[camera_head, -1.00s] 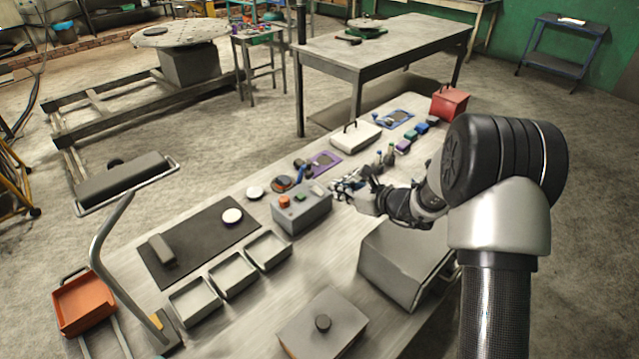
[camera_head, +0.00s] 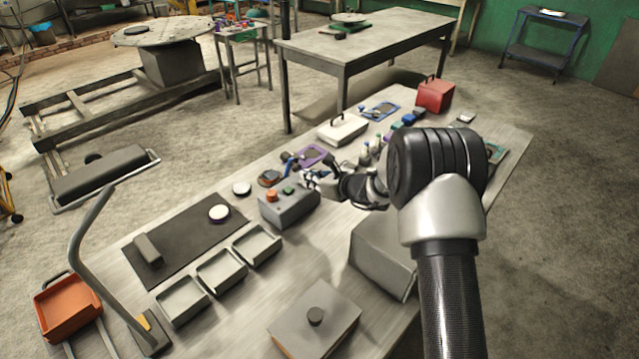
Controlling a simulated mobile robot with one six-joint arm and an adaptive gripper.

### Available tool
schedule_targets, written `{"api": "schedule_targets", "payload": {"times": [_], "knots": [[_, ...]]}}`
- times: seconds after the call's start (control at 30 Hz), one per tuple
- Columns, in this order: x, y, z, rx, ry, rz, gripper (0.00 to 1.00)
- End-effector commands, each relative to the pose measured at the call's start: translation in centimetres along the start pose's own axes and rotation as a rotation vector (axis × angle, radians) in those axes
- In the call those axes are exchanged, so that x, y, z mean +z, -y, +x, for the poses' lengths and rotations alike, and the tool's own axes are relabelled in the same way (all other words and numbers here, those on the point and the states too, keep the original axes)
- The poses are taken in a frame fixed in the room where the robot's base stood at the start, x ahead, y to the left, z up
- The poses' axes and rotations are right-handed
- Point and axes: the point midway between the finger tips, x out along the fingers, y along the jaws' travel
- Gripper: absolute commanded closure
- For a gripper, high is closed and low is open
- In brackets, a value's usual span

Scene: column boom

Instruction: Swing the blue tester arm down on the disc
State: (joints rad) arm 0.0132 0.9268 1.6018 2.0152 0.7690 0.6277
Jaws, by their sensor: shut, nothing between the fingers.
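The blue tester arm (camera_head: 288,160) stands raised at the back of the bench, left of a purple plate. A dark round disc with an orange-brown tint (camera_head: 269,178) lies just in front and left of it, behind the grey button box. My gripper (camera_head: 306,179) is shut and empty. It is to the right of the disc and in front of the blue arm, near the back right corner of the button box. It looks apart from the blue arm, though the small scale makes the gap hard to judge. The tester's base is partly hidden by the box.
The grey box (camera_head: 288,208) with orange and green buttons stands close below my gripper. Small bottles (camera_head: 366,151) and a white case (camera_head: 343,131) stand behind my wrist. A dark mat (camera_head: 185,241) and several open trays (camera_head: 222,270) lie to the left.

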Motion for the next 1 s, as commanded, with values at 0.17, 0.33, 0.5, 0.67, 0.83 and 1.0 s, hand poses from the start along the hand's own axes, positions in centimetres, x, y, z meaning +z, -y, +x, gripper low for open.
{"api": "schedule_targets", "payload": {"times": [0.17,0.33,0.5,0.67,0.83,1.0], "knots": [[0.0,0.0,1.3,0.0,0.0,0.0,1.0],[0.1,0.0,1.5,-0.001,0.0,0.0,1.0],[0.1,0.0,1.5,-0.001,0.0,0.0,1.0],[0.3,-0.1,1.5,0.0,-0.008,-0.001,1.0],[1.0,-0.5,1.6,-0.001,-0.041,-0.003,1.0],[1.1,-0.6,1.8,-0.003,-0.062,-0.002,1.0]]}}
